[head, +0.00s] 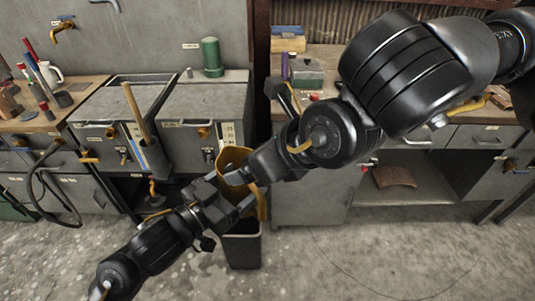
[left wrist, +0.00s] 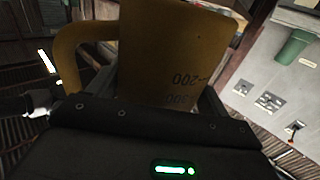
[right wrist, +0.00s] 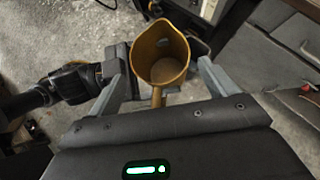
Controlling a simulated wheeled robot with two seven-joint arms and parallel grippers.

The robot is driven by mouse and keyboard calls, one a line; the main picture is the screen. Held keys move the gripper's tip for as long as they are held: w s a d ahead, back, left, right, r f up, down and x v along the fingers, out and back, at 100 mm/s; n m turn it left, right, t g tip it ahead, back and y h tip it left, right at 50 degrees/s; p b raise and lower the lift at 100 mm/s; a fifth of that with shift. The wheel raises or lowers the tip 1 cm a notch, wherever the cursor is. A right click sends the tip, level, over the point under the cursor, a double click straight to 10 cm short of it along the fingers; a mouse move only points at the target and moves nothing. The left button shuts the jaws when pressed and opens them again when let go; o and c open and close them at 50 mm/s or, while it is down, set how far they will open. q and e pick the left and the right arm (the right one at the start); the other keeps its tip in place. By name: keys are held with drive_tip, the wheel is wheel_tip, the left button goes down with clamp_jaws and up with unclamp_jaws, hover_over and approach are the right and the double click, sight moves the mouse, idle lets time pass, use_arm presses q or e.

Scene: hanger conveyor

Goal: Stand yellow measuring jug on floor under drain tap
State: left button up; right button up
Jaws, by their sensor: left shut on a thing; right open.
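The yellow measuring jug (head: 233,160) is held off the floor in front of the grey cabinets. My left gripper (head: 226,194) is shut on it. In the left wrist view the jug (left wrist: 180,45) fills the space between the fingers, its handle to the left. My right gripper (head: 249,176) is open close by. In the right wrist view I look down into the jug's open, empty-looking mouth (right wrist: 160,55); its handle points between the right fingers. An orange tap (head: 152,190) hangs low under the sink unit; I cannot tell whether it is the drain tap.
A dark bin (head: 242,248) stands on the floor below the jug. A black hose (head: 45,190) loops down the left cabinet. More orange taps (head: 110,131) sit on the unit's front. The concrete floor (head: 350,265) is clear at the front right.

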sight(227, 171)
drive_tip(key=x, duration=0.8)
drive_tip(key=c, duration=0.6)
use_arm(q)
drive_tip(key=o, duration=1)
use_arm(e)
drive_tip(key=shift+c, duration=0.5)
use_arm(q)
drive_tip(key=shift+o, duration=0.2)
